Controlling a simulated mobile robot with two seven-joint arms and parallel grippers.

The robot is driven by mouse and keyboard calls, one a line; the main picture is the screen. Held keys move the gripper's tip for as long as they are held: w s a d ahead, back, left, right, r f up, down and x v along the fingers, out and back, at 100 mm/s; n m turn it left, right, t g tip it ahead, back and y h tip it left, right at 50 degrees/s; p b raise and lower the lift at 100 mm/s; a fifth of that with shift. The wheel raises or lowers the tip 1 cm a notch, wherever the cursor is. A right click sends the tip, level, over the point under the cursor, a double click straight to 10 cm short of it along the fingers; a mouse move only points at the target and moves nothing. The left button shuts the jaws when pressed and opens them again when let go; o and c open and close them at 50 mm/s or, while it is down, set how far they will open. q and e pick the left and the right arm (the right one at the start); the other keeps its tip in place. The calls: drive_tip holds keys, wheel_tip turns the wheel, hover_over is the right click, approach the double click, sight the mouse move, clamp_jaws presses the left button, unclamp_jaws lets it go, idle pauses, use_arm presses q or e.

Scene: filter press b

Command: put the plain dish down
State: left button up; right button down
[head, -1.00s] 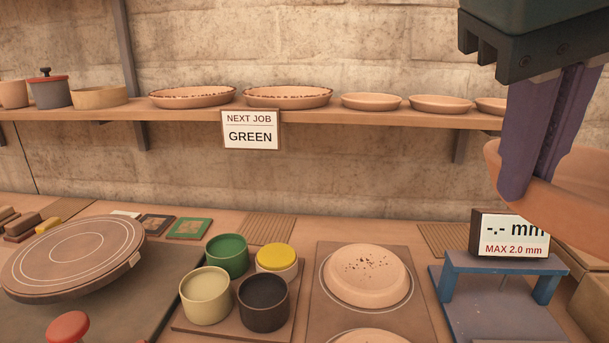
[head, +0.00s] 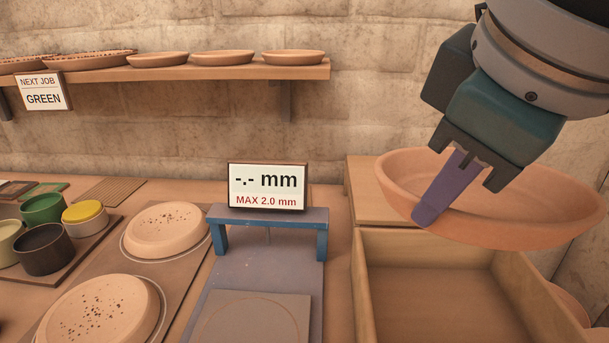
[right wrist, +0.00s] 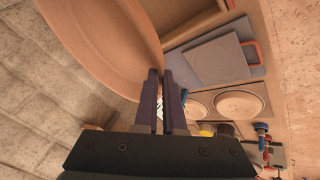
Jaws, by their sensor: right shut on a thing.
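The plain dish (head: 540,222) is a wide, shallow terracotta dish with no specks. My right gripper (head: 428,215) is shut on its left rim, with one purple finger showing in front of the dish wall. The dish is held in the air, nearly level, and overlaps the back of an open wooden box (head: 362,290) in the head view. In the right wrist view the dish (right wrist: 95,40) fills the upper left, its rim at the fingertips (right wrist: 160,78). My left gripper is in neither view.
Left of the box stands a blue gauge frame (head: 268,217) with a display (head: 267,187) reading "-.- mm, MAX 2.0 mm". Two speckled dishes (head: 166,228) (head: 100,312) lie farther left. Glaze pots (head: 43,250) stand beyond them. A wall shelf (head: 250,73) holds several dishes. The box's visible floor is bare.

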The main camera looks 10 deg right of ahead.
drive_tip(key=d+f, duration=0.1)
drive_tip(key=d, duration=0.1)
drive_tip(key=d+f+n+b, duration=0.1)
drive_tip(key=d+f, duration=0.1)
drive_tip(key=w+d+f+n+y, duration=0.1)
drive_tip(key=d, duration=0.1)
drive_tip(key=shift+f, duration=0.35)
wheel_tip(320, 180, down, 20)
drive_tip(key=b, duration=0.5)
drive_tip(key=shift+d+r, duration=0.1)
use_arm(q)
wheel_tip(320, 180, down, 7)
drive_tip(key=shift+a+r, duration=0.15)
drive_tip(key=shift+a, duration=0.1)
use_arm(e)
drive_tip(key=c, duration=1)
unclamp_jaws()
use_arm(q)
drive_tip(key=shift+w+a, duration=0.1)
